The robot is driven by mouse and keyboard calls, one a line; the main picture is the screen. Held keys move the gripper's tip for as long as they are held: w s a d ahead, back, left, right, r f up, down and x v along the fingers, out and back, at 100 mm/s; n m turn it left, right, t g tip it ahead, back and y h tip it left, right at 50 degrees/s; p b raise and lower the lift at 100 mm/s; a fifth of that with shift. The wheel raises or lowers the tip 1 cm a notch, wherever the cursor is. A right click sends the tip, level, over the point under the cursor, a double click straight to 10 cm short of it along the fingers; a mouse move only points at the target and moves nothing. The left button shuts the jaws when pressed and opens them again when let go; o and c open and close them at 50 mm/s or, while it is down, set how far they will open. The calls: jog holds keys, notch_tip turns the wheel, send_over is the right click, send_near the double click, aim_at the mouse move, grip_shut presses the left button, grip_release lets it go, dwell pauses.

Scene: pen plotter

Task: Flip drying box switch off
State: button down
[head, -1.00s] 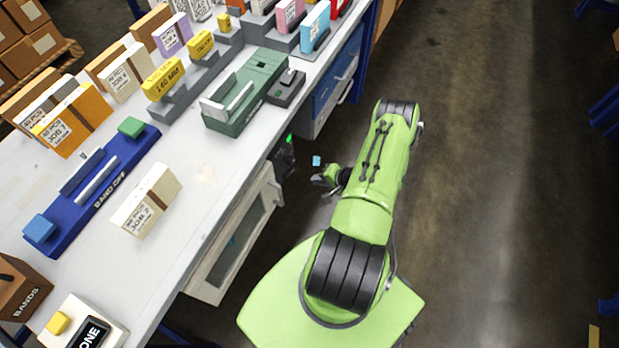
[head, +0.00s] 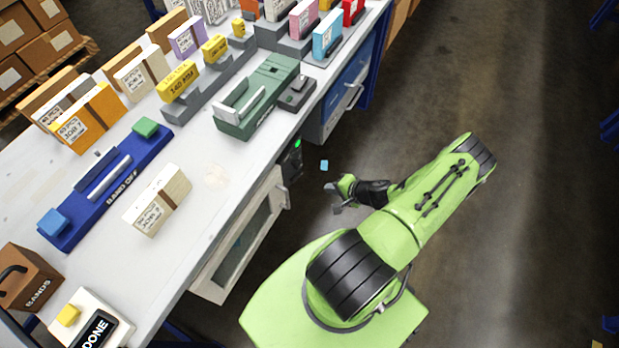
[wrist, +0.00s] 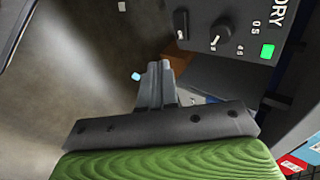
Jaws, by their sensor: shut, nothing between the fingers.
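The drying box (head: 235,240) is a pale cabinet with a glass door under the bench edge. Its dark control panel (head: 291,163) has a lit green light. In the wrist view the panel (wrist: 235,15) shows the letters "DRY", a round knob (wrist: 221,31) with numbers, and the glowing green light (wrist: 267,51). A small pale lever (wrist: 181,24), apparently the switch, sits at the panel's left; which way it is set I cannot tell. My gripper (head: 333,190) is shut and empty, in front of and apart from the panel. In the wrist view its fingertips (wrist: 159,66) are below the lever.
The bench top (head: 215,178) overhangs the panel and holds a green device (head: 262,95), a blue bander (head: 110,190) and several boxes. A blue drawer unit (head: 340,90) stands beyond the panel. A small cyan piece (head: 324,165) shows near the gripper. The floor at right is clear.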

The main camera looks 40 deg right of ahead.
jog(key=shift+d+r, duration=0.1)
jog(key=shift+r, duration=0.15)
jog(key=shift+w, duration=0.1)
jog(key=b, duration=0.4)
send_near(299, 177)
jog(key=x, duration=0.6)
jog(key=shift+d+f, duration=0.1)
jog(key=shift+f, duration=0.15)
